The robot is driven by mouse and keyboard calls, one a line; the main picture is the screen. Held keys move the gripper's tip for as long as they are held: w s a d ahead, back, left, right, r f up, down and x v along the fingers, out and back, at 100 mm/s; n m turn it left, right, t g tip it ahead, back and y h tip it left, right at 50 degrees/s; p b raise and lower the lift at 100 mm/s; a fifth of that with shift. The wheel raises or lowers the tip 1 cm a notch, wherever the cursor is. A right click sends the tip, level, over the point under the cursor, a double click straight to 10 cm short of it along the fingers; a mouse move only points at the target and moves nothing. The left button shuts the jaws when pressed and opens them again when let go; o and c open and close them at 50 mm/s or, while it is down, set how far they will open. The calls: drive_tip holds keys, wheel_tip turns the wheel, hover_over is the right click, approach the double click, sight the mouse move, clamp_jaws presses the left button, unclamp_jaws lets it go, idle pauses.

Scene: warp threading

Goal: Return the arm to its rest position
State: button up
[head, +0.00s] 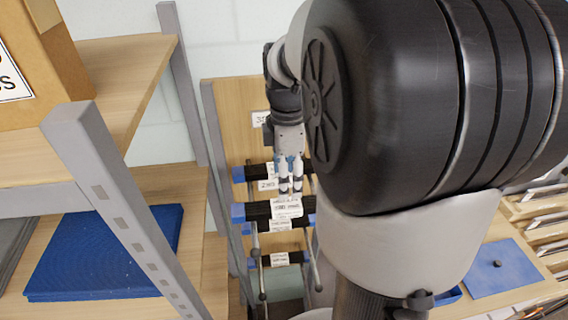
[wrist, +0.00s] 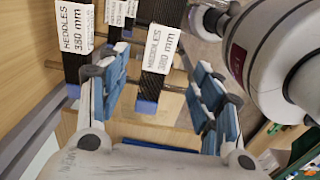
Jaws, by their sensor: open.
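My gripper (head: 290,186) hangs in front of the rack of heddle bundles in the head view, fingers pointing down. In the wrist view its two blue-padded fingers are spread apart with nothing clasped between them. A black heddle bundle (wrist: 156,65) with a blue end and a white "HEDDLES 380 mm" label shows between the fingers in the picture; its exact distance from them is hard to judge. Another labelled bundle (wrist: 76,40) lies to its left. In the head view, bundles with blue ends (head: 251,212) sit on the rack below the gripper. My arm fills the right of the head view and hides much behind it.
A wooden shelf unit with a grey post (head: 110,190) stands at the left, holding a cardboard box (head: 45,70) and a blue mat (head: 105,252). A blue panel (head: 495,267) lies on a wooden surface at the lower right, near slotted wooden racks (head: 540,220).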

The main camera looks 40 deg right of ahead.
drive_tip(key=shift+r, duration=1.5)
drive_tip(key=s+a+f+m+t+b, duration=0.2)
drive_tip(key=s+a+f+m+b, duration=0.3)
drive_tip(key=a+f+b, duration=0.4)
drive_tip(key=s+a+f+m+t+b, duration=0.2)
drive_tip(key=s+a+f+m+b, duration=0.4)
drive_tip(key=a+f+b, duration=0.3)
drive_tip(key=shift+s+a+f+m+t+b, duration=0.3)
drive_tip(key=shift+a+f+b, duration=0.05)
drive_tip(key=shift+f+b, duration=0.45)
drive_tip(key=shift+c, duration=0.5)
